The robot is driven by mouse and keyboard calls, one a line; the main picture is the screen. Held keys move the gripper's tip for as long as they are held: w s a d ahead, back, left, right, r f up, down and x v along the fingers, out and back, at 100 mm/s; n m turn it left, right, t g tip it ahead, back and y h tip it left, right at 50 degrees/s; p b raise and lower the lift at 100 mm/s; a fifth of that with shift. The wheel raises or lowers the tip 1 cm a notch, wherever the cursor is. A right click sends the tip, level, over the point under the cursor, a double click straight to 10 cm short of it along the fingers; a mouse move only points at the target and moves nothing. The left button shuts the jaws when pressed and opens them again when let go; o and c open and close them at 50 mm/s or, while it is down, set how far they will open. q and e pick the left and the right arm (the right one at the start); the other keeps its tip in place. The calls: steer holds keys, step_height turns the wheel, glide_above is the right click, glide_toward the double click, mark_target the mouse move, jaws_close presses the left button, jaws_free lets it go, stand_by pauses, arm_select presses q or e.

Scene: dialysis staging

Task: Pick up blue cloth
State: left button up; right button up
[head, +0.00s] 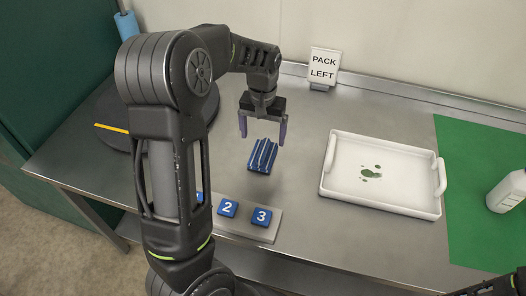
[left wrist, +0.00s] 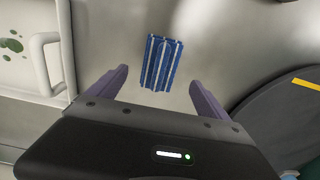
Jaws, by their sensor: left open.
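The blue cloth (head: 262,156) is folded, with pale stripes, and lies on the metal table below my left gripper. My left gripper (head: 263,131) is open and empty, pointing down, with its two purple fingers apart above the cloth. In the left wrist view the cloth (left wrist: 161,63) lies beyond the fingertips, between the lines of the two open fingers (left wrist: 158,80). It is not touched by them. A part of my right arm shows at the lower right edge of the head view; its fingers are not seen.
A white tray (head: 327,188) with green marks inside stands right of the cloth. A green mat (head: 465,225) with a white bottle (head: 508,191) is at far right. A "PACK LEFT" sign (head: 323,66) stands behind. Numbered blue tiles (head: 261,216) sit in front. A dark disc (head: 112,112) is at left.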

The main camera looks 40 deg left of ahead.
mark_target(263, 149)
arm_select(q)
steer(key=shift+f, duration=1.3)
steer(key=shift+s+f+p, duration=0.15)
steer(key=shift+f+p, duration=0.65)
steer(key=shift+f, duration=1.8)
steer(key=shift+c, duration=0.2)
steer(key=c, duration=1.4)
step_height(263, 149, up, 10)
steer(key=shift+r+b, duration=0.1)
steer(key=shift+b, duration=0.55)
